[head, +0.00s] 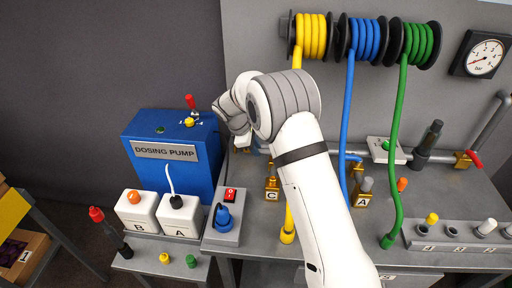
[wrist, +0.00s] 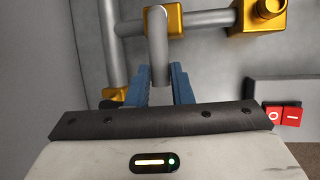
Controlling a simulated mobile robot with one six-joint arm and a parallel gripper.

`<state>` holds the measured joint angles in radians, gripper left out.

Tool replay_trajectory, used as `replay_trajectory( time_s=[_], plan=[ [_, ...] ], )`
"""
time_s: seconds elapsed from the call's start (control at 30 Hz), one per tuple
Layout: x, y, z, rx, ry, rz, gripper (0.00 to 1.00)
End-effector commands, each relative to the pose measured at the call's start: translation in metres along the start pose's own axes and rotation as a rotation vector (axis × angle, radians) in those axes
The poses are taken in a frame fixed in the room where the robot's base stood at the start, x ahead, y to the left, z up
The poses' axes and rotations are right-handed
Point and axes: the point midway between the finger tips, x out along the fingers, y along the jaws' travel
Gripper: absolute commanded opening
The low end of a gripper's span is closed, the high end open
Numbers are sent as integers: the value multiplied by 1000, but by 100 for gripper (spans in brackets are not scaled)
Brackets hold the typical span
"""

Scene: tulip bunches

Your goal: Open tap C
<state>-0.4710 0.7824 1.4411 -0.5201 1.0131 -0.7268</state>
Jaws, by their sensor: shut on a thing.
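In the head view, the plate marked C (head: 271,196) is on a brass fitting (head: 272,170) left of my arm, above the bottom end of a yellow hose. My arm hides part of the pipework behind it. In the wrist view, my gripper (wrist: 160,78) has its blue fingers closed on either side of a grey, round-ended lever (wrist: 158,38). The lever stands in front of a brass fitting (wrist: 172,16) on a grey pipe. No letter shows in the wrist view, so I cannot read there which tap it is. In the head view my fingers are mostly hidden.
A blue dosing pump (head: 165,150) stands left of my arm, with a red switch (head: 231,194) near it. The switch also shows in the wrist view (wrist: 283,116). Tap A's plate (head: 362,201) and a green hose (head: 397,150) are to the right.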

Motion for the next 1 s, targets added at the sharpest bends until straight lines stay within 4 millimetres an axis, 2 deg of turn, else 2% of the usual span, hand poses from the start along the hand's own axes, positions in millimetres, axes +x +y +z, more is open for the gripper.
replay_trajectory(
  time_s=[0.17, 0.77, 1.0],
  plan=[
    [0, 0, 0, 0, 0, -1, 0],
    [0, 3, -3, 50, -11, -21, 0],
    [-6, 7, -19, 170, -35, -70, 0]
  ],
)
